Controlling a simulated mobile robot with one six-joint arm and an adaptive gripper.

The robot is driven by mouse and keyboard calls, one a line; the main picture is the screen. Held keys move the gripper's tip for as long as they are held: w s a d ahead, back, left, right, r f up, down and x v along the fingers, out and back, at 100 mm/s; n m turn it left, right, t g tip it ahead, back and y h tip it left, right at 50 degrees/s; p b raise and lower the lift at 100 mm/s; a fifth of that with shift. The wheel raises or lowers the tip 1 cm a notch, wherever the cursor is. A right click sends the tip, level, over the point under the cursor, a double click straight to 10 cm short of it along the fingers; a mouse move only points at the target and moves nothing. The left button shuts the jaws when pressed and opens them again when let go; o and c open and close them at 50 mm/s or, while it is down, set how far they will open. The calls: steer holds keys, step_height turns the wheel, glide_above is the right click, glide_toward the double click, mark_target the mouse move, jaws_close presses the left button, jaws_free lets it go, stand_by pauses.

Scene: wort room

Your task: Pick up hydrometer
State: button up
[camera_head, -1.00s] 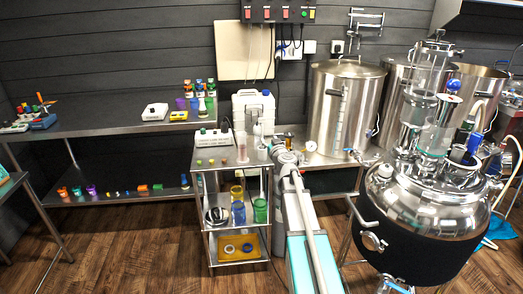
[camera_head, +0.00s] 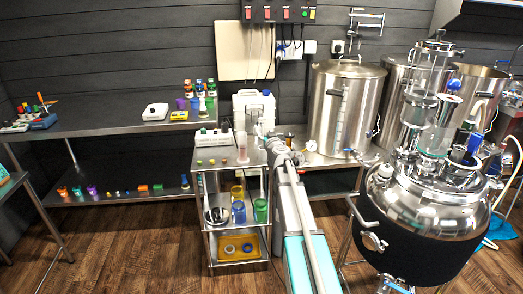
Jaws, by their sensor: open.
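A clear upright cylinder (camera_head: 242,149) stands on the top shelf of the steel trolley. I cannot make out the hydrometer for certain; the glass and thin shapes here are too small to tell. My gripper (camera_head: 259,133) is over the right side of the trolley top, a little right of the cylinder and in front of the white jerrycan (camera_head: 241,104). It is open, and I see nothing held in it. Its fingertips are small and blend with the things behind.
The trolley (camera_head: 207,181) carries small coloured pieces, with blue and green vessels (camera_head: 260,211) on its middle shelf. A large steel pot (camera_head: 347,105) stands behind to the right. A domed steel vessel (camera_head: 432,208) fills the right. The floor at left is clear.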

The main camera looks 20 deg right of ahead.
mark_target(263, 131)
steer(key=w, duration=0.4)
steer(key=shift+d, duration=0.2)
stand_by(0.3)
jaws_close()
